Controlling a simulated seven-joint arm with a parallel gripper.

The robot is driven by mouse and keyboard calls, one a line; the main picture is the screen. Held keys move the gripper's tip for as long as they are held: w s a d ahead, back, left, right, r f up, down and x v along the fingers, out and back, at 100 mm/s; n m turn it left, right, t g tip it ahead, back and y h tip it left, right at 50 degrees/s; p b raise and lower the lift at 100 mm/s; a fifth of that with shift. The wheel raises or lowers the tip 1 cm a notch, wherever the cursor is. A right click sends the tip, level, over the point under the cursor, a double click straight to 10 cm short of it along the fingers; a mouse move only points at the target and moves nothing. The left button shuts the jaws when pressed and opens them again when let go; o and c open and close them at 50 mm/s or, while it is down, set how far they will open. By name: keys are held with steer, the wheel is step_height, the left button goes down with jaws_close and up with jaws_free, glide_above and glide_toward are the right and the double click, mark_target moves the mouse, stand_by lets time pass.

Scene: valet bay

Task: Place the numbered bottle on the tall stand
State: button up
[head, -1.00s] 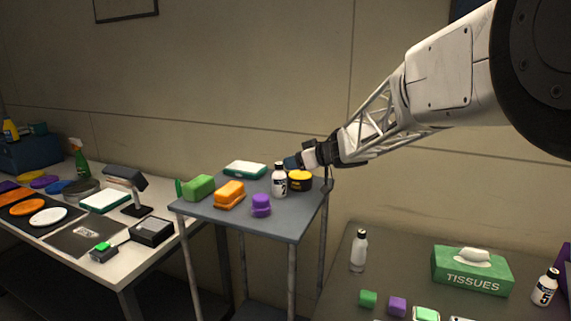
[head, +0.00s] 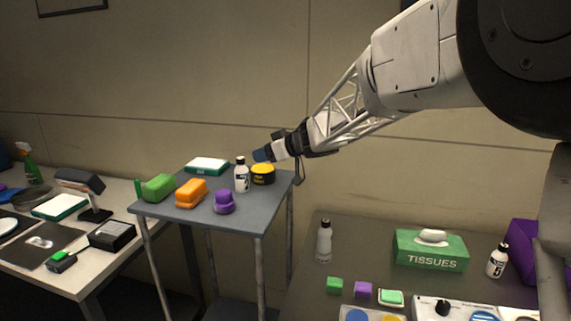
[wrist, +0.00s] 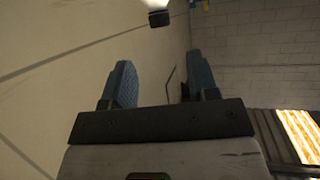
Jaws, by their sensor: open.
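The tall stand (head: 185,222) is a narrow table with a blue-grey top and thin metal legs. A white numbered bottle (head: 241,181) with a black cap stands upright on its top; its number is too small to read surely. Another white bottle, marked 5 (head: 496,263), stands on the right-hand table. My gripper (head: 262,155) is above the stand's back right part, just right of the bottle's cap and apart from it in the picture. In the wrist view its blue fingers (wrist: 160,85) are spread with nothing between them.
On the stand are a green block (head: 156,187), an orange block (head: 191,193), a purple object (head: 224,202), a yellow-topped black tin (head: 262,176) and a white-green box (head: 207,166).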

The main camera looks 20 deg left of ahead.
steer(key=d+r+m+t+h, duration=0.2)
steer(key=d+r+m+t, duration=0.15)
steer(key=d, duration=0.45)
steer(key=d+r+m+t+h, duration=0.25)
steer(key=d+t, duration=0.25)
steer(key=d, duration=0.4)
steer(key=s+d+f+m+h, duration=0.1)
steer(key=s+d+m+h, duration=0.3)
steer(key=d, duration=0.5)
steer(key=s+d+m+h, duration=0.1)
steer(key=s+d+h, duration=0.2)
steer(key=s+d, duration=0.45)
steer(key=s+d+f+m+g+h, duration=0.3)
steer(key=s+d+f, duration=0.3)
steer(key=s+d, duration=0.6)
steer(key=s+f+g, duration=0.3)
steer(key=s+f, duration=0.1)
steer(key=s, duration=0.6)
steer(key=s+f+m+g+y, duration=0.1)
steer(key=s+f+g, duration=0.2)
steer(key=s, duration=0.7)
steer(key=shift+s+d+f, duration=0.35)
steer(key=shift+s+f, duration=0.05)
steer(key=shift+f, duration=0.35)
